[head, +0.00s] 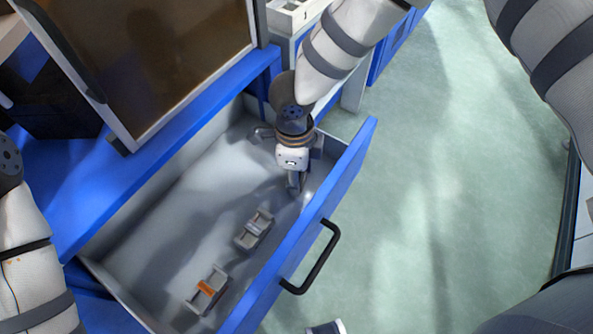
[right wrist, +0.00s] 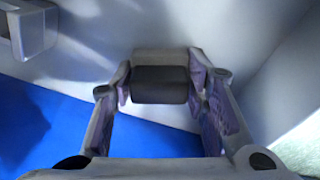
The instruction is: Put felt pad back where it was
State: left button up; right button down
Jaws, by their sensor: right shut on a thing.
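My right gripper (head: 284,160) reaches down into the far end of the open drawer (head: 172,218). In the right wrist view its two fingers are closed on the sides of a dark grey block (right wrist: 160,86), which looks like the felt pad. A lighter grey part (right wrist: 166,60) shows directly beyond the block; I cannot tell whether the two are joined. In the head view the gripper hides the block. My left gripper is out of view; only part of my left arm shows at the left edge.
Two grey holders lie in the drawer nearer me, one plain (head: 254,230) and one with an orange piece (head: 207,290). The blue drawer front with a black handle (head: 314,260) stands right of them. The drawer floor at left is clear.

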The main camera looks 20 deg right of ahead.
jog(key=shift+r, duration=0.15)
jog(key=c, duration=0.9)
grip_release()
jog(key=shift+f, duration=0.2)
jog(key=shift+c, duration=0.2)
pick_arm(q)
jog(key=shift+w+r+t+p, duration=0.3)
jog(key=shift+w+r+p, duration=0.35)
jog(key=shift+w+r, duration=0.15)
pick_arm(e)
notch_tip(320, 180, up, 12)
jog(key=shift+w+a+r, duration=0.15)
jog(key=shift+r, duration=0.05)
